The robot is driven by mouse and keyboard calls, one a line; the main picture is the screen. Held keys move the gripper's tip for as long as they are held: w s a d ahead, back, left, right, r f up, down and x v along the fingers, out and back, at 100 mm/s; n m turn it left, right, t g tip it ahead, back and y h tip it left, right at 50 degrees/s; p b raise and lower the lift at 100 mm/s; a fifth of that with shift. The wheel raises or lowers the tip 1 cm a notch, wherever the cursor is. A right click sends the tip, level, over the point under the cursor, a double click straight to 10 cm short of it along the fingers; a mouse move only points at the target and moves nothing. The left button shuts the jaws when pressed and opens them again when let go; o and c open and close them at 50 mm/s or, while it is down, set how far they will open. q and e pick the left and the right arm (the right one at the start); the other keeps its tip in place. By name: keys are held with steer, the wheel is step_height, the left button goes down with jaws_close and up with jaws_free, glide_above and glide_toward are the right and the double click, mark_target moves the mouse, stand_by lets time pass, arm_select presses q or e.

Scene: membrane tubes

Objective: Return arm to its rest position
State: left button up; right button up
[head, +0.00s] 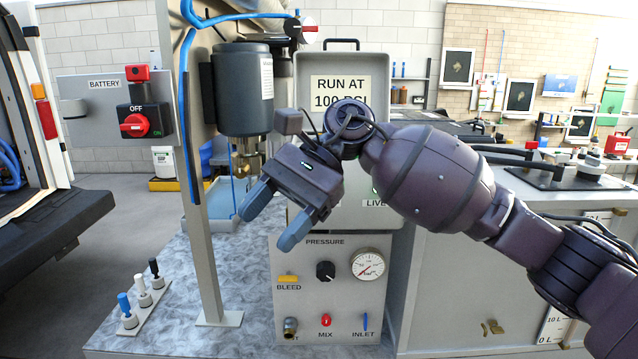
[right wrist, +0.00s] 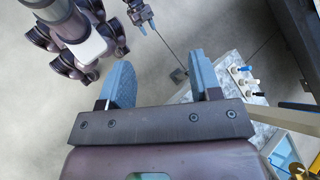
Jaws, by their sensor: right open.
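My right gripper (head: 268,228) is open and empty in the head view. Its two blue fingers point down and to the left, in front of the pressure panel (head: 331,290). My right arm (head: 430,180) comes in from the right and hides part of the "RUN AT" case (head: 340,75). In the right wrist view the gripper (right wrist: 160,64) has its fingers wide apart with nothing between them. My left gripper does not show in the head view.
A grey post (head: 205,240) and a dark cylinder (head: 242,90) stand left of the gripper. A battery switch (head: 140,122) hangs further left. Several small capped pegs (head: 143,290) stand on a strip on the marbled bench (head: 180,335).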

steer(key=w+d+f+n+t+y, duration=0.25)
steer(key=d+f+n+t, duration=0.55)
steer(key=f+n+t, duration=0.45)
steer(key=w+d+f+n+t+y, duration=0.1)
steer(key=d+f+n+t+y, duration=0.2)
steer(key=d+f+n+t, duration=0.8)
steer(key=s+d+f+m+h, duration=0.3)
steer(key=f+m+h, duration=0.2)
steer(key=f, duration=0.2)
steer(key=s+d+f+m+h, duration=0.4)
steer(key=f+m, duration=0.1)
steer(key=f, duration=0.2)
steer(key=s+d+f+m+g+h, duration=0.2)
steer(key=s+d+f+m, duration=0.1)
steer(key=s+f, duration=0.3)
steer(key=s+d+f+m+g+h, duration=0.3)
steer(key=s+d+f+m, duration=0.1)
steer(key=s, duration=0.5)
step_height(320, 180, down, 2)
steer(key=shift+d+f+m, duration=0.25)
steer(key=shift+m, duration=0.3)
